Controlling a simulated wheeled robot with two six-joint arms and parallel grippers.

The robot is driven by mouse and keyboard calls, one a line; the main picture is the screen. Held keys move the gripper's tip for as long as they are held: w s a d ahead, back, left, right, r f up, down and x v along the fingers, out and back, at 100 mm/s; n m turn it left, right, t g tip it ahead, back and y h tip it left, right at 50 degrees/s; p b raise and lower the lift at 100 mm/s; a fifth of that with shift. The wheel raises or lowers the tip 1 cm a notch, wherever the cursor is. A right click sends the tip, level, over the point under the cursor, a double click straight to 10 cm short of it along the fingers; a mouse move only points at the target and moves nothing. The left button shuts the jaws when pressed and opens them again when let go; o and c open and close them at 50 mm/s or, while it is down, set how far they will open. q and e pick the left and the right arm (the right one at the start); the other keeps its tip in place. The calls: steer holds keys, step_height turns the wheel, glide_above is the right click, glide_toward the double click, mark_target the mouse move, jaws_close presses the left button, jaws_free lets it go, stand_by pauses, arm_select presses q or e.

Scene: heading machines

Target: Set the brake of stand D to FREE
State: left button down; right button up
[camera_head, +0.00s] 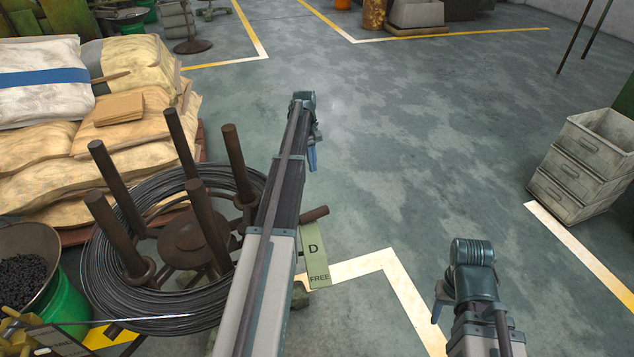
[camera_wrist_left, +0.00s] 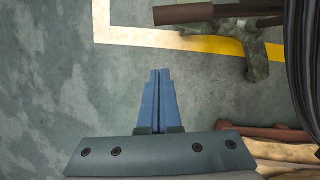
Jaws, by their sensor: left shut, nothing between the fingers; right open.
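Stand D (camera_head: 183,240) is a dark brown reel stand with upright posts and a coil of grey wire around them. A green plate (camera_head: 315,262) at its right side reads D, with FREE at its lower end. A brown bar (camera_head: 315,215) sticks out above the plate; it also shows in the left wrist view (camera_wrist_left: 183,14). My left arm hides its inner end, so I cannot tell the brake setting. My left gripper (camera_head: 312,158) is shut and empty, beyond the bar; its blue fingers (camera_wrist_left: 158,85) meet. My right gripper (camera_head: 437,312) is open, low at the right, apart from the stand.
Filled sacks (camera_head: 60,150) are stacked on a pallet at the left. A green bucket (camera_head: 68,305) with dark pieces stands at the lower left. Grey crates (camera_head: 580,170) stand at the right. Floor between is clear, with a white line (camera_head: 350,265).

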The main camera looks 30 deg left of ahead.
arm_select(q)
steer(key=s+d+f+b, duration=0.3)
steer(key=d+f+b, duration=0.2)
steer(key=f+b, duration=0.5)
steer(key=shift+d+f, duration=0.15)
steer(key=shift+f, duration=0.15)
